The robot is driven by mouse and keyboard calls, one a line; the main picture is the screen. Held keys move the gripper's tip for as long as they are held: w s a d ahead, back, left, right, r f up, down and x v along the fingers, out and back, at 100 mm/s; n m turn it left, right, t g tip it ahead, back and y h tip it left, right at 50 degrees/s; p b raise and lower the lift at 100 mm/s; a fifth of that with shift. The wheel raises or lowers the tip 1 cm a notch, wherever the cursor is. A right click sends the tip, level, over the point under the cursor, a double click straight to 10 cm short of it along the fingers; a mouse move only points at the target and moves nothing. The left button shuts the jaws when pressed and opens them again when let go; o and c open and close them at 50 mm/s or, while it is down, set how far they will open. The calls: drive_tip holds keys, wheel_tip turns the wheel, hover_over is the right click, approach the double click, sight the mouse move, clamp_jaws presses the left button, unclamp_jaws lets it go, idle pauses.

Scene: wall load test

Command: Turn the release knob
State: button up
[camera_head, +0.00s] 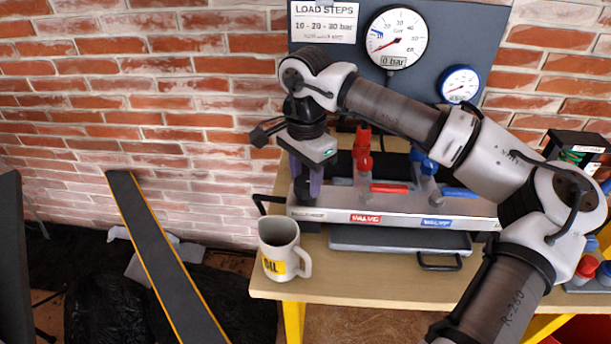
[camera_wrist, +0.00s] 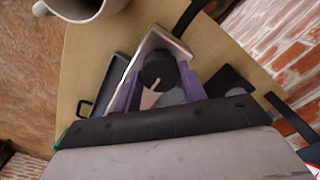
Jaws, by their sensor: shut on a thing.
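The block carries a red valve lever (camera_head: 389,188) and a blue valve lever (camera_head: 459,193).
An oil mug (camera_head: 279,247) stands on the wooden table (camera_head: 345,286) left of the block. A dark tray (camera_head: 385,240) lies in front of the block. A gauge panel (camera_head: 458,45) behind has a large gauge (camera_head: 397,38) reading 0 bar. Caps and a box stand at right.

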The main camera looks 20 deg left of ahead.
sight(305, 182)
drive_tip(key=o, duration=1)
wheel_tip(305, 182, up, 14)
drive_tip(key=shift+s+f, duration=0.1)
idle(0.5)
